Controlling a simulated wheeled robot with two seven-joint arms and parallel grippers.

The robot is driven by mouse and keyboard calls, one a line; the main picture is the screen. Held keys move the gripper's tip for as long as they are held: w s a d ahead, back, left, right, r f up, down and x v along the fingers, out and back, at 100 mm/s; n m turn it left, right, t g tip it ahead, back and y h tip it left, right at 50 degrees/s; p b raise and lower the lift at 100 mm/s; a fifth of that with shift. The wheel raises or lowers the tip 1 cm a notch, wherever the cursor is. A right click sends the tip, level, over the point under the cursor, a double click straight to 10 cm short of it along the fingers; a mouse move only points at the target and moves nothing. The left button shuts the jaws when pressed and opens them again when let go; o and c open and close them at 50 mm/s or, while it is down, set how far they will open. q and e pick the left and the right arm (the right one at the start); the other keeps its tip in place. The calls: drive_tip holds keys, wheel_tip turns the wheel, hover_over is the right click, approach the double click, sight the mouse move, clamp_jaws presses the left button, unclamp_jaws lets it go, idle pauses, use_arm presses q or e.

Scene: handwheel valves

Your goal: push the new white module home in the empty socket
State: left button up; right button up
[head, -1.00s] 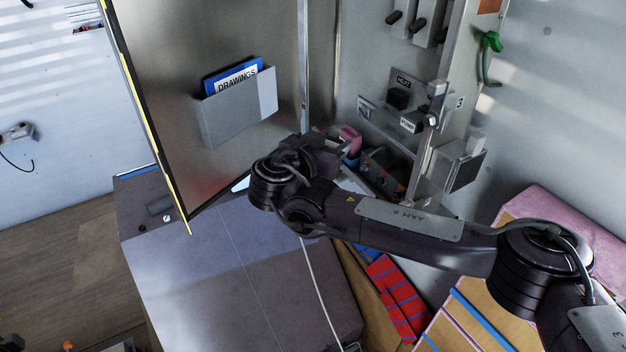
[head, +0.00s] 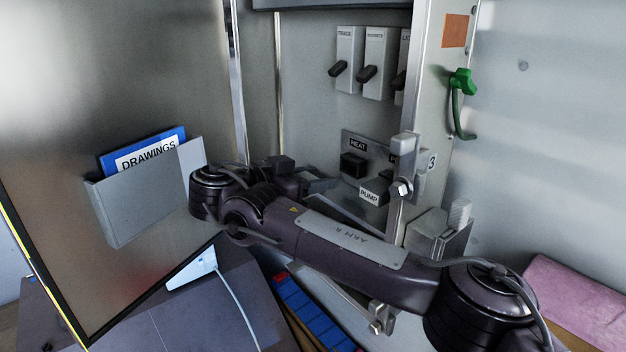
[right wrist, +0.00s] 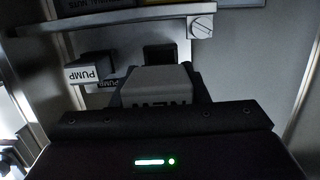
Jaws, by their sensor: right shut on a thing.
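In the right wrist view my right gripper (right wrist: 160,112) is shut on a pale grey-white module (right wrist: 160,82) marked NEW, its lettering upside down there. Beyond the module is a dark square opening or block (right wrist: 158,54) on the panel; I cannot tell which. A PUMP block (right wrist: 90,72) sits to its left. I cannot tell whether the module touches the panel. In the head view my right gripper (head: 318,186) points at the socket panel (head: 350,140), left of the PUMP label (head: 371,196). The held module is not clear there. My left gripper is out of view.
The cabinet door with a drawings pocket (head: 150,195) stands open at the left. Black-handled switches (head: 376,65) are above the panel. A metal post (head: 425,100) and a green handle (head: 461,95) are to the right. A pink pad (head: 575,300) lies lower right.

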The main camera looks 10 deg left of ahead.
drive_tip(key=shift+w+d+p, duration=0.1)
drive_tip(key=shift+w+p, duration=0.05)
drive_tip(key=shift+p, duration=0.25)
drive_tip(key=shift+w+d+f, duration=0.1)
drive_tip(key=shift+w+d, duration=0.1)
drive_tip(key=shift+d, duration=0.05)
drive_tip(key=x, duration=0.1)
drive_tip(key=b+x, duration=0.2)
drive_tip(key=shift+w+d+r, duration=0.15)
drive_tip(key=shift+w+r, duration=0.05)
drive_tip(key=shift+r, duration=0.05)
drive_tip(key=shift+w+d+r, duration=0.15)
drive_tip(key=shift+w+d, duration=0.35)
use_arm(q)
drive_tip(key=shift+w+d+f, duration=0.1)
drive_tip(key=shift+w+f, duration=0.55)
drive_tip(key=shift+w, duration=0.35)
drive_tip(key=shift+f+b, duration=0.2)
drive_tip(key=shift+b, duration=0.15)
use_arm(e)
drive_tip(key=shift+b, duration=0.35)
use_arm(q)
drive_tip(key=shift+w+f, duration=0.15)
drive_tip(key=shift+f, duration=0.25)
use_arm(e)
drive_tip(key=shift+d, duration=0.15)
